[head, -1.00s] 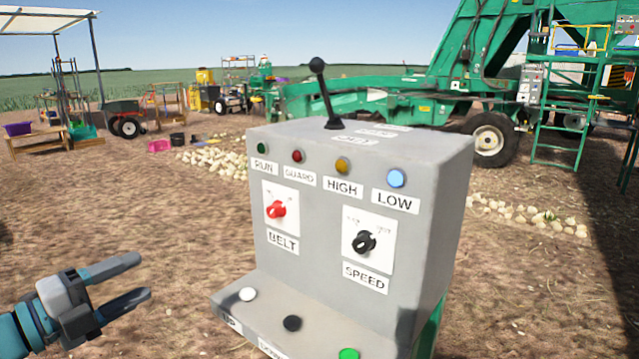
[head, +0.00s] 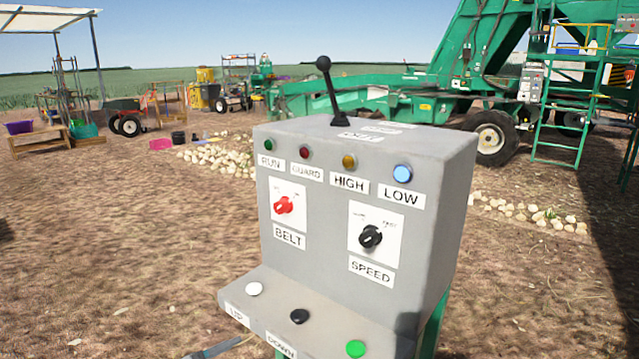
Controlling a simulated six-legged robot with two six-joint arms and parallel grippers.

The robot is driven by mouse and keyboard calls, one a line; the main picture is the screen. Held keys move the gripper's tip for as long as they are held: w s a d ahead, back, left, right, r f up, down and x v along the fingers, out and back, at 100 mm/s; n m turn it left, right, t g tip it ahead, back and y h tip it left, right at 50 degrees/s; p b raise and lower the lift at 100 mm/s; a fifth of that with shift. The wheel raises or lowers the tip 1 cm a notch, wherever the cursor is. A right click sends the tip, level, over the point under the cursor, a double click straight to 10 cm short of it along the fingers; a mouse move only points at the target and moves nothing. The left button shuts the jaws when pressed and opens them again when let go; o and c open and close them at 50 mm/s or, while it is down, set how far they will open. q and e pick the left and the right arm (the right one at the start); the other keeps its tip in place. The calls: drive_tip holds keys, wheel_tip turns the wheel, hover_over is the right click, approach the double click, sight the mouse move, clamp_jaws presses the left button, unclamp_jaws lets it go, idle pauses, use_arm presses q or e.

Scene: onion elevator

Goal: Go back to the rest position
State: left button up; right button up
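The grey control box (head: 345,255) stands close in front of me, with a red BELT knob (head: 283,205) and a black SPEED knob (head: 370,236). Its lower ledge has white (head: 254,289), black (head: 299,316) and green (head: 356,348) buttons. A black lever (head: 328,85) on top leans slightly left. The blue LOW lamp (head: 402,173) looks bright; the other lamps look darker. Only a grey fingertip of what looks like my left gripper (head: 212,349) shows at the bottom edge, left of the ledge and apart from it. The rest is out of frame. My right gripper is not in view.
A large green elevator machine (head: 480,85) stands behind the box, with a pile of onions (head: 222,158) on the ground to the left and more onions (head: 530,213) to the right. Bare soil is clear left of the box. A canopy, bench and cart stand farther back.

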use_arm(q)
drive_tip(key=s+d+f+n+g+y, duration=0.3)
drive_tip(key=s+f+n, duration=0.45)
drive_tip(key=f, duration=0.55)
drive_tip(key=s+d+f+n+g+y, duration=0.35)
drive_tip(key=s+f+n, duration=0.25)
drive_tip(key=s+f, duration=0.5)
drive_tip(key=s+a+f+n+g, duration=0.2)
drive_tip(key=s+f+n+g, duration=0.35)
drive_tip(key=s, duration=0.35)
wheel_tip(320, 180, up, 16)
drive_tip(key=n+p, duration=0.1)
drive_tip(key=p, duration=1.5)
drive_tip(key=shift+f+t+y, duration=0.25)
drive_tip(key=shift+t+y, duration=0.05)
drive_tip(key=shift+y, duration=0.15)
drive_tip(key=shift+a, duration=0.1)
drive_tip(key=shift+s, duration=0.1)
